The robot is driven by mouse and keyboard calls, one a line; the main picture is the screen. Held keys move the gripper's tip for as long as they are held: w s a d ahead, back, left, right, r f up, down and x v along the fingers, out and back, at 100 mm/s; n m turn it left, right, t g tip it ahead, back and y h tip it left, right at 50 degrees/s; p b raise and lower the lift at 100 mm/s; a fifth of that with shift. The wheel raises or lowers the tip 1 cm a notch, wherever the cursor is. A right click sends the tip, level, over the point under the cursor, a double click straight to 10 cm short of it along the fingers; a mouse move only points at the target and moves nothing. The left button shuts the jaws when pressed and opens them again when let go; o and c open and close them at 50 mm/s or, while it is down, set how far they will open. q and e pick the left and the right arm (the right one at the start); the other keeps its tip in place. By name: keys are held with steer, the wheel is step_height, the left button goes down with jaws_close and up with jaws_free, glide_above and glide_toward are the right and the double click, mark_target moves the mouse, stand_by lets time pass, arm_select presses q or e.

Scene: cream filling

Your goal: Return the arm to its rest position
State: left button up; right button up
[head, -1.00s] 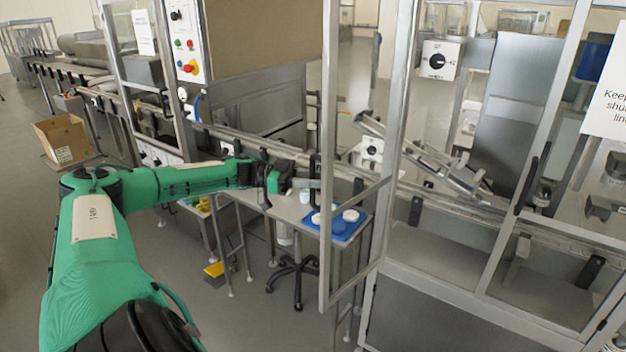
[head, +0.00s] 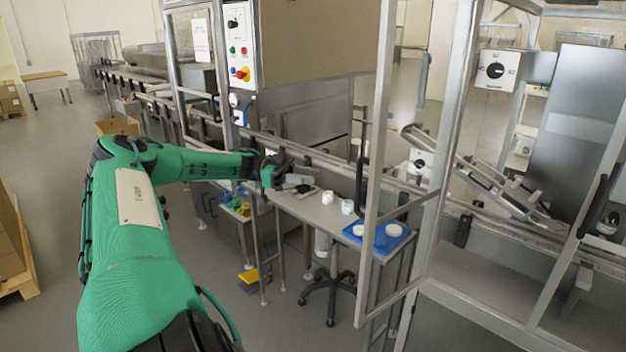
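My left arm (head: 145,225) is green and reaches from the lower left towards the machine, with its elbow bent. My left gripper (head: 303,184) is dark and small at the arm's far end, over the left part of a grey metal table (head: 312,209). Whether its fingers are open or shut is too small to tell. I see nothing clearly held in it. My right arm and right gripper are not in view.
Small pots (head: 327,197) stand on the table right of the gripper. A blue tray (head: 377,243) with white round items lies farther right. A metal-framed door (head: 374,190) stands open beside the table. A stool (head: 331,285) is underneath. Open floor lies left of the table.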

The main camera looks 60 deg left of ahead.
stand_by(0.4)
arm_select(q)
steer(key=w+f+n+t+y, duration=0.2)
steer(key=w+f+y, duration=0.1)
steer(key=f, duration=1.1)
steer(key=w+f+n+t+y, duration=0.2)
steer(key=w+f+y, duration=0.15)
steer(key=f, duration=1.15)
steer(key=s+d+f+n+g+y, duration=0.1)
steer(key=s+d+f+y, duration=0.3)
steer(key=f, duration=0.8)
steer(key=s+d+f+n+g+y, duration=0.15)
steer(key=s+d+f, duration=0.3)
steer(key=f, duration=0.75)
steer(key=s+d+f+n+g+y, duration=0.2)
steer(key=s+d+f, duration=0.3)
steer(key=f, duration=0.7)
steer(key=s+d+f+g+y, duration=0.1)
steer(key=s+d+f+g, duration=0.2)
steer(key=s+d+f, duration=0.75)
steer(key=s+d+f+g, duration=0.3)
steer(key=s+d+f, duration=0.1)
steer(key=s+d, duration=0.5)
steer(key=s+d+f+g, duration=0.3)
steer(key=s+d+f, duration=0.2)
steer(key=s+d, duration=0.4)
steer(key=s, duration=0.4)
steer(key=shift+s+d+m+h, duration=0.15)
steer(key=shift+d+m+h, duration=0.2)
steer(key=shift+d+h, duration=0.05)
